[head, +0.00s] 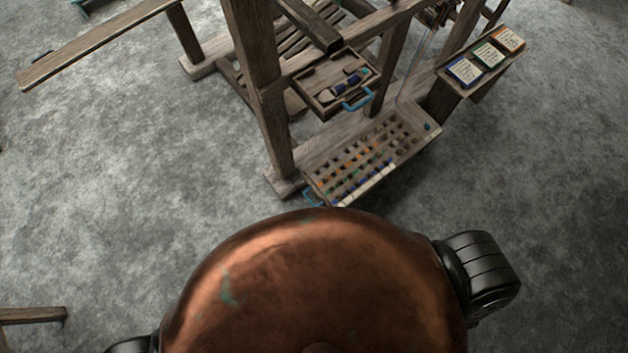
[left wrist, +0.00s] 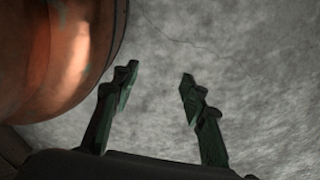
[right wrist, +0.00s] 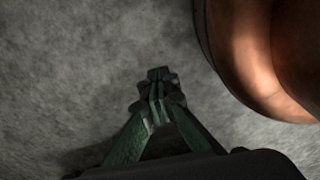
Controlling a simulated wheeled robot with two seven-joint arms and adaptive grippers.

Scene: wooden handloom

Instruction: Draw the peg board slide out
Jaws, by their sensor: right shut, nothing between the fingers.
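The peg board slide (head: 362,158) is a wooden board with rows of holes and coloured pegs, low at the front of the loom in the head view. A blue handle (head: 313,197) shows at its near left corner, partly hidden behind my copper body. My left gripper (left wrist: 158,78) is open and empty above the bare floor in the left wrist view. My right gripper (right wrist: 158,76) is shut and empty above the floor in the right wrist view. Neither gripper shows in the head view, and both are away from the board.
The wooden loom frame (head: 258,90) stands behind the board. An open drawer (head: 318,98) with a blue handle (head: 357,99) juts out above it. Grey floor (head: 540,180) is clear on both sides.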

